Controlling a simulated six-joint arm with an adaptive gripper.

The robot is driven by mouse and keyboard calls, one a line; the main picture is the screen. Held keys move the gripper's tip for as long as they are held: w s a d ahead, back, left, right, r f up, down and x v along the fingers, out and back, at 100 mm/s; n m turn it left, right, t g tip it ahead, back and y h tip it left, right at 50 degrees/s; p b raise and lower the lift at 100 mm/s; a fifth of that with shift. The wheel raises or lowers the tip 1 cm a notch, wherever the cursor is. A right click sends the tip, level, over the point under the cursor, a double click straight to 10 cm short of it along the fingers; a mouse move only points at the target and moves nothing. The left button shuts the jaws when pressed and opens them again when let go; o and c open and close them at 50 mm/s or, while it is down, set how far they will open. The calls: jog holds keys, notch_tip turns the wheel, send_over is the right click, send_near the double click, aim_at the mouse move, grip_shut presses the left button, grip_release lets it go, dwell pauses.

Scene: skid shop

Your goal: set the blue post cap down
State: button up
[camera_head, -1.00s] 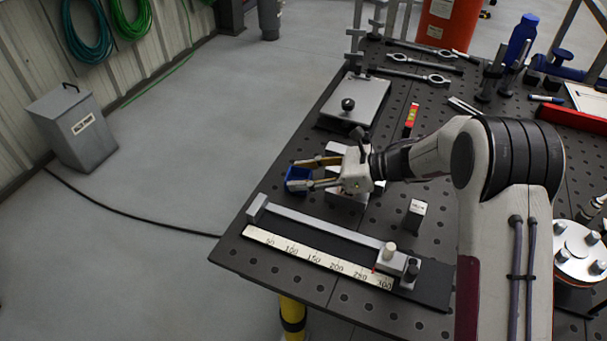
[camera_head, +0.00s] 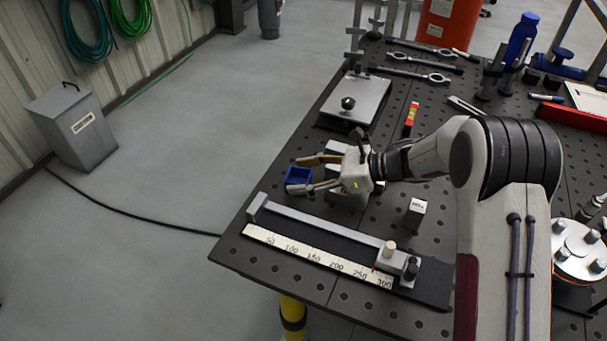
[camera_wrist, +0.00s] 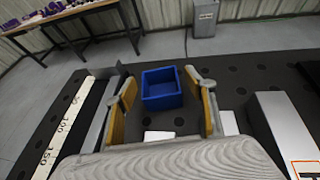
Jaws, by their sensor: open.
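The blue post cap (camera_head: 298,177) is a small square open-topped box. It rests on the dark perforated table (camera_head: 236,244) near its left edge, behind the end of the measuring rail. In the wrist view the cap (camera_wrist: 161,88) sits with its hollow side up, between and slightly beyond the fingertips. My gripper (camera_head: 308,174) is open, with one finger on each side of the cap. In the wrist view my gripper (camera_wrist: 166,98) shows visible gaps between both fingers and the cap.
A measuring rail with a scale (camera_head: 315,261) lies in front of my gripper. A grey plate with a knob (camera_head: 352,101) stands behind it. A small white-topped block (camera_head: 415,212) is to the right. The table edge is close on the cap's left.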

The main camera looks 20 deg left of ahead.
jog(key=shift+s+v, duration=0.15)
jog(key=shift+v, duration=1.8)
jog(key=shift+s+v, duration=0.15)
jog(key=shift+v, duration=1.8)
